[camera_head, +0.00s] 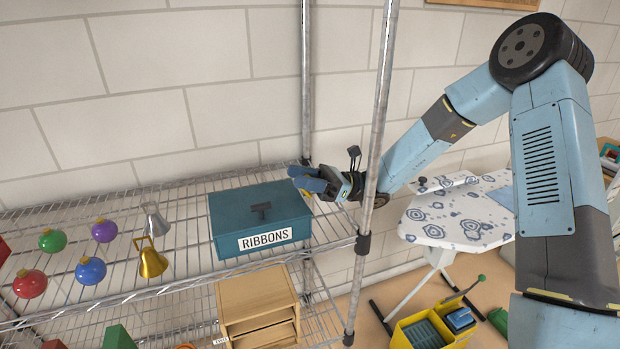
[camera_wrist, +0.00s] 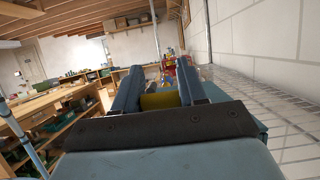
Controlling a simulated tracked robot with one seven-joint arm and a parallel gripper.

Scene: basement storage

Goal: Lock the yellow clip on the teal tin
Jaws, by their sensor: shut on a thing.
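My gripper (camera_head: 306,180) is at the tin's right end, reaching in from the right past the shelf post. In the wrist view my gripper (camera_wrist: 160,92) is shut on the yellow clip (camera_wrist: 160,101), which shows between the two blue fingers. In the head view the fingers mostly hide the clip. Whether the clip is latched cannot be told.
A metal shelf post (camera_head: 376,130) stands close to my arm. Several baubles, such as a blue one (camera_head: 90,270), and a gold bell (camera_head: 151,260) are left of the tin. A wooden box (camera_head: 255,295) is on the shelf below. An ironing board (camera_head: 450,228) stands at right.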

